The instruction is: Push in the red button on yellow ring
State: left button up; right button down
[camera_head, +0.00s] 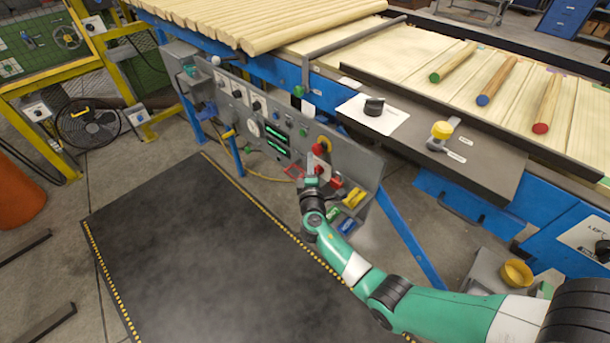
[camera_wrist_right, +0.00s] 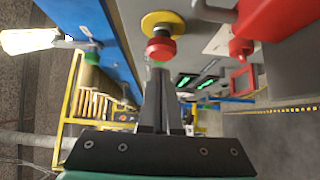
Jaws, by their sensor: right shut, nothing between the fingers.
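The red button (camera_head: 318,150) on its yellow ring (camera_head: 325,140) is on the grey control panel, right of the green-lit displays. In the right wrist view the red button (camera_wrist_right: 160,48) stands out from the yellow ring (camera_wrist_right: 163,19), straight beyond my fingertips. My right gripper (camera_head: 312,179) is in front of the panel, just below the button in the head view. In the wrist view the right gripper (camera_wrist_right: 160,75) is shut and empty, its tips close to the button's edge. I cannot tell whether they touch. My left gripper is not in view.
A red part (camera_wrist_right: 265,20) juts out close to the right of the button in the wrist view. Yellow parts (camera_head: 355,197) and a blue support leg (camera_head: 410,240) are right of my gripper. The dark floor mat (camera_head: 190,260) is clear.

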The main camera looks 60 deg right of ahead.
aim_at(317, 152)
jog(key=shift+s+d, duration=0.2)
jog(key=shift+d, duration=0.5)
jog(key=shift+s+d+f+b, duration=0.1)
jog(key=shift+s+d+b, duration=0.15)
jog(key=shift+d+b, duration=0.35)
jog(key=shift+s+d, duration=0.1)
jog(key=shift+d, duration=0.2)
jog(key=shift+a, duration=0.1)
